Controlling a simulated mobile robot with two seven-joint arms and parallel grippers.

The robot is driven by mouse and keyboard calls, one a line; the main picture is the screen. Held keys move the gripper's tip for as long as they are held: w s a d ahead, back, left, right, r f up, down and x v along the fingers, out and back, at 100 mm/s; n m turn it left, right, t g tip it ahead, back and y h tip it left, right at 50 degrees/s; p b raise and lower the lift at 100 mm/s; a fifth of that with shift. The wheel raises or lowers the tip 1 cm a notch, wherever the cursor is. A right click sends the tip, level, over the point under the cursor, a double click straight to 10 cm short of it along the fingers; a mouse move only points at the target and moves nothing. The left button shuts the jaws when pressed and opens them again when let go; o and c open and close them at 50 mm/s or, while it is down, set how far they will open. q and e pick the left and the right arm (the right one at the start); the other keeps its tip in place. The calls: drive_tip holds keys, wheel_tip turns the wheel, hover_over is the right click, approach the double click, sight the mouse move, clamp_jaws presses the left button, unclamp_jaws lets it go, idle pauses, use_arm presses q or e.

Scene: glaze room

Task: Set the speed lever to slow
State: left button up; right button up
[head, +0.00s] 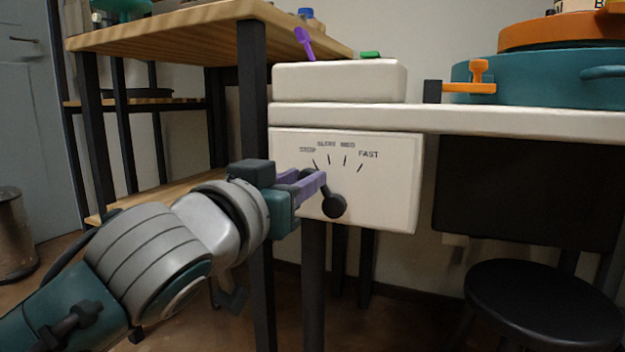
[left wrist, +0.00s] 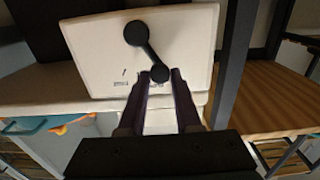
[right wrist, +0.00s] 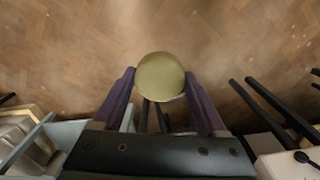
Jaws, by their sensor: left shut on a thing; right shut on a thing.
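The speed lever (head: 333,206) is a black arm with a round hub on the white control box (head: 395,190). Its face carries the marks STOP, SLOW, MED and FAST. From the hub the arm slants up and left towards the STOP end of the scale. My left gripper (head: 314,180), with purple fingers, is shut on the lever's upper end. In the left wrist view the lever (left wrist: 147,52) runs from its hub to a rounded end between the fingertips (left wrist: 161,74). My right gripper (right wrist: 160,75) is shut on a round olive-yellow thing (right wrist: 160,78), seen only in the right wrist view.
A white worktop (head: 500,120) lies above the box, with a white block (head: 340,82) and a teal basin (head: 545,75) on it. A wooden shelf unit (head: 170,30) stands at the left. A black stool (head: 540,295) stands at the lower right.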

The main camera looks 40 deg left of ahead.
use_arm(q)
clamp_jaws()
